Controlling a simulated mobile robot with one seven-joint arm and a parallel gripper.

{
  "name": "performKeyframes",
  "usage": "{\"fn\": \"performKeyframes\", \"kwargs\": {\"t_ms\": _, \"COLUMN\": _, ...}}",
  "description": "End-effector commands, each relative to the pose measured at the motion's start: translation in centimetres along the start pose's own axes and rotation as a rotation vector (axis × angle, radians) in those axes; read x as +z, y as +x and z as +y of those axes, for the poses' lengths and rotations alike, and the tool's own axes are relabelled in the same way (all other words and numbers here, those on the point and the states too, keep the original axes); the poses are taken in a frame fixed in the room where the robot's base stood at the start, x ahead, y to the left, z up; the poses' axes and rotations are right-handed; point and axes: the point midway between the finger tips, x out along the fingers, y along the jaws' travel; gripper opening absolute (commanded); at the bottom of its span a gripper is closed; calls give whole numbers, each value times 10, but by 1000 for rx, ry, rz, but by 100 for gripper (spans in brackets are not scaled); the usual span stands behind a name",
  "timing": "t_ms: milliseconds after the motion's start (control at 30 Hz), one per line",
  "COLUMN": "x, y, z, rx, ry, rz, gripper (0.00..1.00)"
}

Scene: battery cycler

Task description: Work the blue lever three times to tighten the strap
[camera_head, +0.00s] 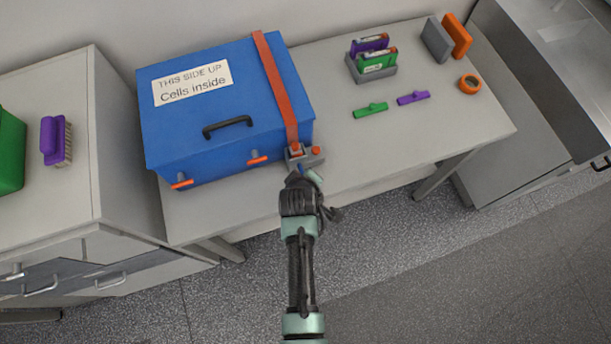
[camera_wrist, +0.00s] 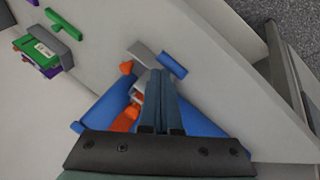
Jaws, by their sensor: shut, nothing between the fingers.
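The orange strap (camera_head: 275,88) runs over the blue box (camera_head: 185,125) down to a grey ratchet (camera_head: 313,155) at the box's front right. In the wrist view the ratchet (camera_wrist: 141,52) shows beyond my fingers, with the strap (camera_wrist: 122,123) beside them. The blue lever (camera_wrist: 172,65) is a short bar just to the right of my fingertips; I cannot tell whether they touch. In the head view my arm mostly hides the lever. My gripper (camera_wrist: 160,73) is shut and empty, its fingers reaching over the ratchet.
To the right are a grey holder (camera_head: 372,75) with cartridges, green and purple pieces, and an orange ring (camera_head: 469,84). A purple brush (camera_head: 55,141) is far left.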

Motion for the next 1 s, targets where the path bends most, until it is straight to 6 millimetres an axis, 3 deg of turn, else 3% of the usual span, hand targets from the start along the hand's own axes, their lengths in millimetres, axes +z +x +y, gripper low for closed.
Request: {"fn": "performKeyframes", "kwargs": {"t_ms": 1000, "x": 6, "y": 6, "z": -6, "rx": -3, "ry": 0, "rz": -5, "gripper": 0}}
